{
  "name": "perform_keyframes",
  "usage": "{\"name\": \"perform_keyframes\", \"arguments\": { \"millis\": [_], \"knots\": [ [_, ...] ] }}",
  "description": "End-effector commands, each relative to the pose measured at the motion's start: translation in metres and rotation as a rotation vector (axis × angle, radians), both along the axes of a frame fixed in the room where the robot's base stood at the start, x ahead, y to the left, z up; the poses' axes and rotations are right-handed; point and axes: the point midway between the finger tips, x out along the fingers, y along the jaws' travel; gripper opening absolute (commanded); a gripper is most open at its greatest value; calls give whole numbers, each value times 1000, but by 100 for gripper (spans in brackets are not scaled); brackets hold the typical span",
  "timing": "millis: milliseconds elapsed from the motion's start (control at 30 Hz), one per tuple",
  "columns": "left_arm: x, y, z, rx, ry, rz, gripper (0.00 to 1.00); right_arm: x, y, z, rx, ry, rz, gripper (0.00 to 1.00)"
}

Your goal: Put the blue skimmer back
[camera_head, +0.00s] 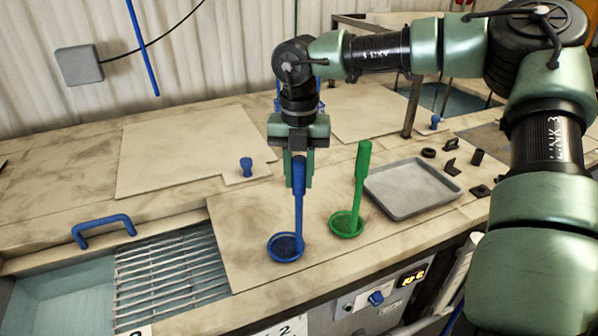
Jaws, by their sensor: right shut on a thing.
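The blue skimmer (299,215) is upright in the middle of the view, with its round mesh bowl at the bottom, over the front of a beige board. My right gripper (299,170) points down and is shut on the upper part of its handle. I cannot tell whether the bowl touches the board. A green skimmer (361,185) stands upright just to the right, apart from the blue one. My left gripper is not in view.
A grey tray (411,188) lies right of the green skimmer, with small dark parts (452,166) beyond it. A metal grate (170,272) and an open tank (60,305) are at the left. A blue handle (103,229) and blue knob (246,167) stick up from covers.

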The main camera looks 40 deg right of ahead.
Motion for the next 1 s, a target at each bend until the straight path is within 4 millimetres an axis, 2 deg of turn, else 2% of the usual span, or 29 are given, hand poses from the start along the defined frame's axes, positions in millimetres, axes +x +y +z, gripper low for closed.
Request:
{"name": "perform_keyframes", "arguments": {
  "millis": [200, 233, 300, 700, 767, 867, 1000],
  "knots": [
    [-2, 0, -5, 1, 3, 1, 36, 0, 0, -2, 1, -2, 0, 0],
    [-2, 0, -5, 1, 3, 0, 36, 0, 0, -3, 0, 0, 0, 29],
    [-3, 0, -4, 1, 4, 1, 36, 0, 0, -2, 1, 1, 0, 48],
    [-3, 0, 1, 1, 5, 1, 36, 0, 0, 2, 0, 1, 0, 48],
    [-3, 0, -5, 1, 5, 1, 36, 1, 0, 5, -2, -2, -1, 48],
    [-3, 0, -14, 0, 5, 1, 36, 1, 0, 21, -3, -5, -1, 48],
    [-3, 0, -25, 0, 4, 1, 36, 2, 0, 53, -3, -7, -1, 48]
  ]
}}
